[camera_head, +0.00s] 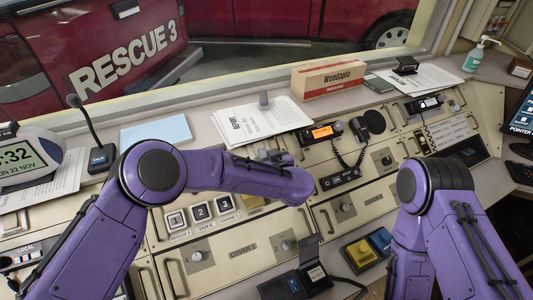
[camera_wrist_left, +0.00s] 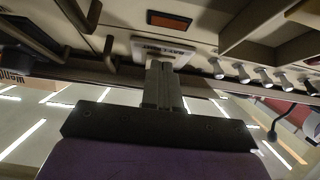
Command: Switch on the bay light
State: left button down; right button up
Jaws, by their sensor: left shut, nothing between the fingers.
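In the left wrist view, which looks upside down, a white switch plate (camera_wrist_left: 160,48) with small dark lettering, too blurred to read surely, sits on the console. My left gripper (camera_wrist_left: 163,68) is shut and empty, its fingertips at the lower edge of this plate. I cannot tell whether they touch it. The fingertips hide part of the plate, so the switch's position is not readable. In the head view the left forearm covers this stretch of console, and only small dark parts of the left gripper (camera_head: 272,157) show beside it. My right arm is at the right; its gripper is out of view.
Numbered buttons (camera_head: 200,211) lie below the left forearm. A radio with an orange display (camera_head: 321,132) and a handset stand to the right. A gooseneck microphone (camera_head: 90,125) rises at the left. Several silver toggles (camera_wrist_left: 240,74) line up beside the plate in the wrist view.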

notch_tip(320, 180, up, 4)
jog(key=p, duration=0.3)
pick_arm(q)
jog(key=b+v, duration=0.4)
jog(key=v, duration=0.9)
jog(key=shift+d, duration=0.25)
pick_arm(e)
jog(key=f, duration=0.2)
jog(key=s+f, duration=0.1)
jog(key=f, duration=0.1)
jog(key=shift+d, duration=0.1)
